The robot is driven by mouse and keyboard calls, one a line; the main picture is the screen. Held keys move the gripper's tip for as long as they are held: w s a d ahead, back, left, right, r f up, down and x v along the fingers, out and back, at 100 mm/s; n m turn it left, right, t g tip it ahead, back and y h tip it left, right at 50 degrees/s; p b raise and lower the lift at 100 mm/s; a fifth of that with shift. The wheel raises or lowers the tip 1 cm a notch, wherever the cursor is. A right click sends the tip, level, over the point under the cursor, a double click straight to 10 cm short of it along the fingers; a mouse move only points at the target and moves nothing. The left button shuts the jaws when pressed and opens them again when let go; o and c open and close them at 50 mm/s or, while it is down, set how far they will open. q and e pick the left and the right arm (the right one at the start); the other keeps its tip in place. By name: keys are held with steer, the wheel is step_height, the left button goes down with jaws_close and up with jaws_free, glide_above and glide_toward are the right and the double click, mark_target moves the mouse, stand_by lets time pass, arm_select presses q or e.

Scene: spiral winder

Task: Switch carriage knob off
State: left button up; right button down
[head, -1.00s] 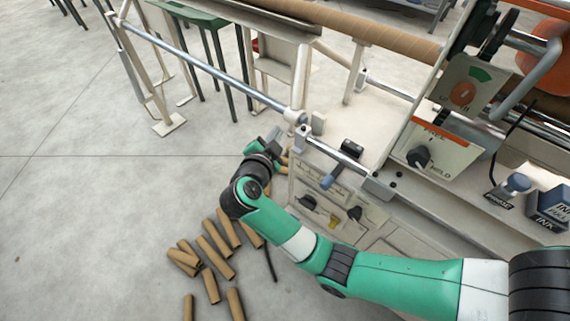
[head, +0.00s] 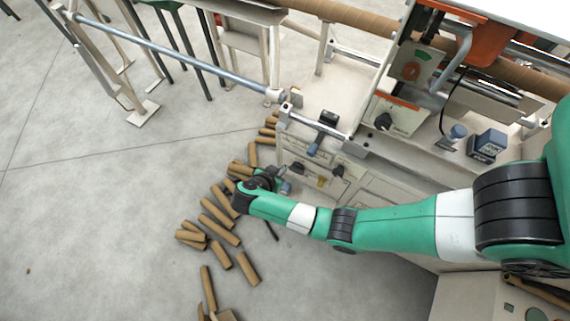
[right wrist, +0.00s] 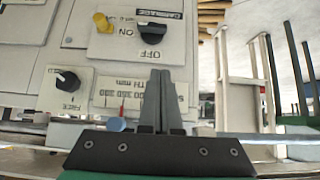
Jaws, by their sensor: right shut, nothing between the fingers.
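The carriage knob (right wrist: 152,27) is black and sits beside its CARRIAGE label, with ON and OFF printed next to it, at the top of the right wrist view. I cannot tell surely which mark it points to. In the head view it is the left black knob (head: 297,167) on the machine's front panel. My right gripper (head: 285,185) is shut and empty, low in front of the panel's left end. In the right wrist view its fingers (right wrist: 160,75) point toward the OFF print, with the tips apart from the knob in the picture. My left gripper is not in view.
A yellow knob (right wrist: 103,22) and a black FACE knob (right wrist: 68,80) are close to the carriage knob. Brown cardboard tubes (head: 220,235) lie on the floor. Open floor (head: 90,220) is on the left.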

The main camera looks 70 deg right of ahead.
steer(key=b, duration=0.5)
glide_above(293, 166)
steer(key=a, duration=0.3)
step_height(293, 166, down, 7)
step_height(293, 166, down, 4)
steer(key=b, duration=0.2)
steer(key=shift+w+r+b, duration=0.1)
steer(key=shift+r+b, duration=0.15)
steer(key=shift+b, duration=0.15)
